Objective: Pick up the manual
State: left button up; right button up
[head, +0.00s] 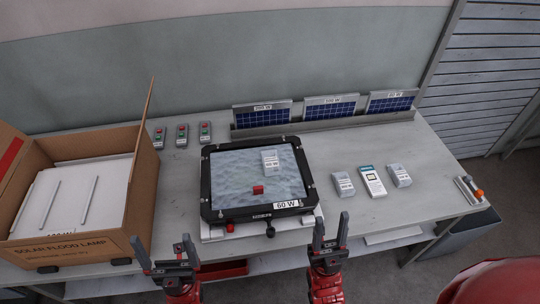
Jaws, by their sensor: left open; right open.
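A small white booklet with a blue top band (373,181) lies flat on the right part of the table; it looks like the manual, but its print is too small to read. It lies between two grey-white packets, one on its left (343,184) and one on its right (400,175). My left gripper (163,246) is open and empty at the table's front edge, far left of the booklet. My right gripper (330,224) is open and empty at the front edge, in front and to the left of the booklet, apart from it.
A black-framed floodlight housing (225,168) marked 60 W holds another packet (270,161) and a red block (258,190). An open cardboard box (95,246) stands at left. Solar panels (331,107) line the back. Pens in a holder (470,190) are at right.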

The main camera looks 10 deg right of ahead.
aim_at(375, 187)
jog(key=z, duration=1.15)
